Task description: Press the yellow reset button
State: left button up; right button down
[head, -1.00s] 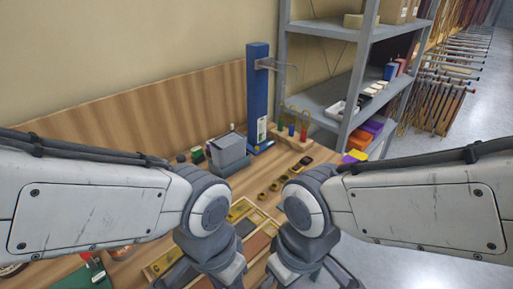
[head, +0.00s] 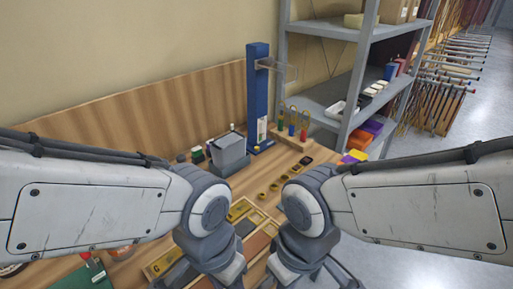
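I cannot pick out the yellow reset button for certain. A small black piece with a yellow top (head: 306,160) lies on the bench near its right end, beside a row of several round brass-yellow pieces (head: 274,188); it is too small to tell whether it is a button. My left and right arms come in from the sides, and their wrists point down over the front of the bench, close together. Both grippers are below the frame or behind the wrists, so their fingers do not show. The wrists hide part of the bench.
A wooden tray (head: 152,272) with yellow and brown pieces lies under my wrists. A grey bin (head: 229,152) and a blue column (head: 257,95) stand at the back, beside upright coloured tools (head: 292,127). A grey shelf unit (head: 345,141) stands right of the bench. Floor (head: 465,130) is open farther right.

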pick_arm(q)
grip_shut()
dwell(1.8)
